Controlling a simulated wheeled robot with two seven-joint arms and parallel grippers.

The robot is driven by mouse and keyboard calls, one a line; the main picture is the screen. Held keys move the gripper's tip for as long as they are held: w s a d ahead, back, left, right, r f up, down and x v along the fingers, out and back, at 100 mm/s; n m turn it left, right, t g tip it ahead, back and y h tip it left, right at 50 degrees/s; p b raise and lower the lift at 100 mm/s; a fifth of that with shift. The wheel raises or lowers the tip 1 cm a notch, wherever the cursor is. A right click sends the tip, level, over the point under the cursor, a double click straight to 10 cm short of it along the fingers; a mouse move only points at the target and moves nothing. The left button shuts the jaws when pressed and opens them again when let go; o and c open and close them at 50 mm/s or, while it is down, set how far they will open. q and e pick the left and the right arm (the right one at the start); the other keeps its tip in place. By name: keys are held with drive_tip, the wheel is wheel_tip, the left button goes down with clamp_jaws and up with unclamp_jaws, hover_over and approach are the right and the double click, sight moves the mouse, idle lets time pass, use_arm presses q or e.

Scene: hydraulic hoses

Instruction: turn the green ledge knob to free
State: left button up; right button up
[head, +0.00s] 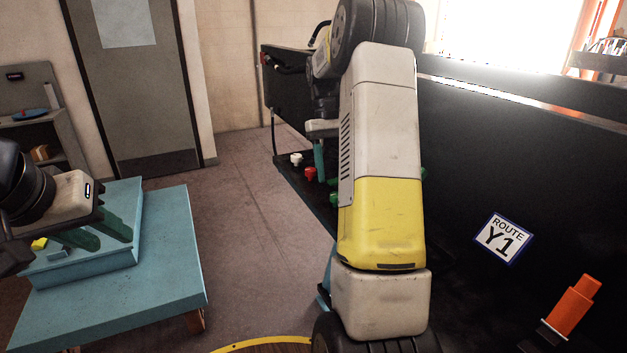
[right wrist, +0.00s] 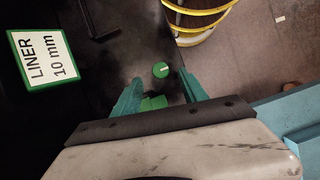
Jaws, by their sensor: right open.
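In the head view, a green knob (head: 334,198) shows on the low ledge of the black unit, partly behind my right arm. In the right wrist view, a round green knob top (right wrist: 160,70) with a pale mark lies just beyond my fingertips. A second green piece (right wrist: 152,103) shows between the fingers, closer to the palm; I cannot tell what it is. My right gripper (right wrist: 160,92) is open above the ledge, its teal fingers apart. My left gripper (head: 114,240) is open over the blue tray on the left, away from the ledge.
A white knob (head: 296,158) and a red knob (head: 310,173) sit on the same ledge. The black unit (head: 480,170) carries a ROUTE Y1 sign (head: 502,238). A LINER 10 mm sign (right wrist: 44,58) and yellow hoops (right wrist: 198,20) border the wrist view. A blue table (head: 170,270) stands left; open floor lies between.

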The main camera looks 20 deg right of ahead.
drive_tip(key=shift+v, duration=1.4)
